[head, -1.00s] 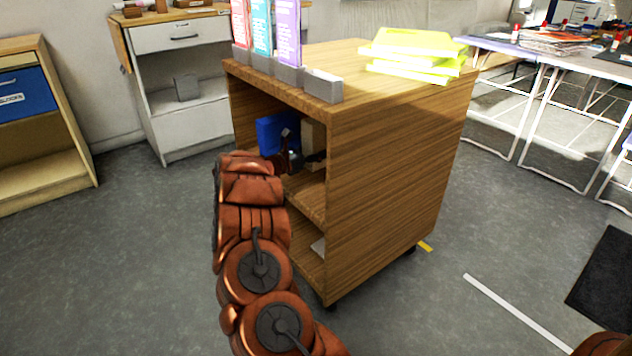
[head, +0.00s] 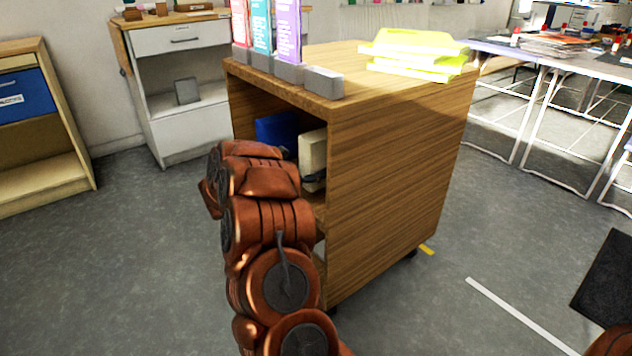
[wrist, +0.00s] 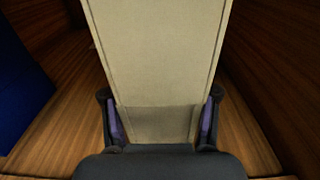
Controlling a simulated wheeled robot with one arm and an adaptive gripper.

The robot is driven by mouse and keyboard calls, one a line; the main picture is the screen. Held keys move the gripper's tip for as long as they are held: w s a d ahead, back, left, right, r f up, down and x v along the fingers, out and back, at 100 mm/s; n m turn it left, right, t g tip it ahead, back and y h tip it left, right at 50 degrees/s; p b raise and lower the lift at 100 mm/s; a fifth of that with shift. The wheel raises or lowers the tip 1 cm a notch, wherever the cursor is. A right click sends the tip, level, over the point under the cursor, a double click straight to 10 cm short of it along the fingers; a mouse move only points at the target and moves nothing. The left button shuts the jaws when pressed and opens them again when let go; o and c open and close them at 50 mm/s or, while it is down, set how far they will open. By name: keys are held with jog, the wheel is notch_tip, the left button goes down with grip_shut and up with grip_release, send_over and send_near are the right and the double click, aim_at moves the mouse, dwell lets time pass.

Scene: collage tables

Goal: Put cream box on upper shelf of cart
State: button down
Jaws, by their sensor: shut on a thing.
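The cream box (head: 313,152) stands upright inside the upper opening of the wooden cart (head: 395,175). My gripper (wrist: 161,120) is shut on the cream box, which also fills the middle of the wrist view (wrist: 157,55). One finger lies on each side of its near end. In the head view my arm hides most of the gripper. A bit of the upper shelf (head: 320,210) shows below the box. I cannot tell whether the box touches that shelf.
A blue box (head: 276,131) is in the same compartment, left of the cream box. It also shows at the left of the wrist view (wrist: 20,90). The cart's side wall is close on the right. Grey holders with leaflets (head: 288,30) and yellow-green trays (head: 415,50) sit on top.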

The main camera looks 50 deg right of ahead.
jog(key=shift+s+a+f, duration=0.2)
jog(key=shift+f+b, duration=0.75)
jog(key=shift+f, duration=0.8)
jog(key=shift+f, duration=0.15)
jog(key=shift+c, duration=1.4)
grip_release()
jog(key=shift+w+a, duration=0.15)
jog(key=p+v, duration=0.2)
jog(key=v, duration=0.9)
jog(key=shift+a, duration=0.3)
jog(key=shift+w, duration=0.2)
